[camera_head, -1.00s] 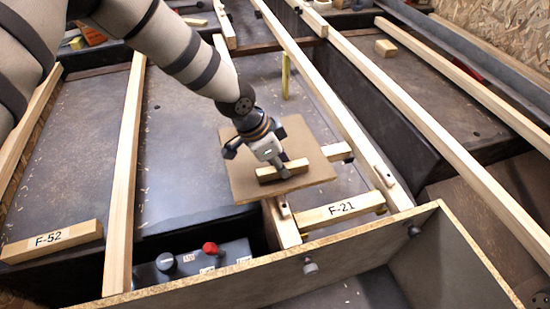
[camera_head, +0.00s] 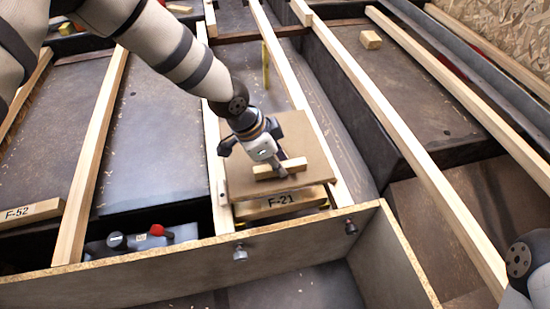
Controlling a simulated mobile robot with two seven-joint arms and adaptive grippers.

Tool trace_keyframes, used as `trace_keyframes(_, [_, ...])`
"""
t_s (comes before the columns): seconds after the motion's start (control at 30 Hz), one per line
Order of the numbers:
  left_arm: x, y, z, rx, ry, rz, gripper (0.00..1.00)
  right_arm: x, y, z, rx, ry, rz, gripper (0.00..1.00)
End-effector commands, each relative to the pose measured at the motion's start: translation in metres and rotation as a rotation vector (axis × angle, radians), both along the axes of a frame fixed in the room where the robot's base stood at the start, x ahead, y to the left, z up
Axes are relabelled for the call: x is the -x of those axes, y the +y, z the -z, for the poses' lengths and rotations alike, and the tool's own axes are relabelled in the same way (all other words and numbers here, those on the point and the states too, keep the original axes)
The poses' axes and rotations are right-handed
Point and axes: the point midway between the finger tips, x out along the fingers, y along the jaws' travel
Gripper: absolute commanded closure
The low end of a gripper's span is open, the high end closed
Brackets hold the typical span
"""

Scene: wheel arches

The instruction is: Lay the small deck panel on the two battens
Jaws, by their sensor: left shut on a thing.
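The small deck panel (camera_head: 243,178) is a thin brown board with a pale wooden grip block (camera_head: 265,171) on top. My left gripper (camera_head: 283,172) is shut on this block from above. The panel is over the gap between two long pale wooden strips, the left one (camera_head: 213,135) and the right one (camera_head: 337,188), with its sides roughly along them. A short pale batten marked F-21 (camera_head: 262,209) shows just beyond its front edge. Whatever lies under the panel is hidden, and I cannot tell whether it touches the wood. Part of my right arm shows at the lower right; its gripper is out of view.
A board wall (camera_head: 190,267) with knobs crosses the front. A battery-like box with a red cap (camera_head: 157,231) sits at the lower left. A batten marked F-52 (camera_head: 40,209) lies at the left. An upright yellowish stick (camera_head: 265,66) stands behind the panel. More long strips run on both sides.

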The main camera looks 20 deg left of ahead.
Motion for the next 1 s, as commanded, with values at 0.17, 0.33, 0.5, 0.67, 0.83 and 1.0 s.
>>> trace_keyframes(0.17, [0.0, -0.001, 0.002, 0.001, -0.002, 0.004, 1.0, 0.001, 0.0, 0.001, 0.0, 0.003, 0.0, 0.44])
trace_keyframes(0.33, [0.0, -0.001, 0.015, 0.001, 0.0, 0.004, 1.0, 0.004, 0.0, 0.009, -0.001, 0.013, -0.001, 0.44])
trace_keyframes(0.5, [0.001, -0.001, 0.035, 0.0, 0.002, 0.004, 1.0, 0.009, 0.0, 0.022, 0.0, 0.03, 0.0, 0.44])
trace_keyframes(0.67, [0.0, -0.001, 0.054, 0.001, 0.001, 0.004, 1.0, 0.013, 0.0, 0.035, 0.0, 0.046, 0.0, 0.44])
trace_keyframes(0.83, [0.0, -0.001, 0.073, -0.001, 0.001, 0.004, 1.0, 0.017, 0.0, 0.046, 0.0, 0.061, 0.0, 0.44])
trace_keyframes(1.0, [0.0, -0.001, 0.084, 0.001, -0.002, 0.003, 1.0, 0.018, 0.0, 0.047, 0.0, 0.063, 0.0, 0.44])
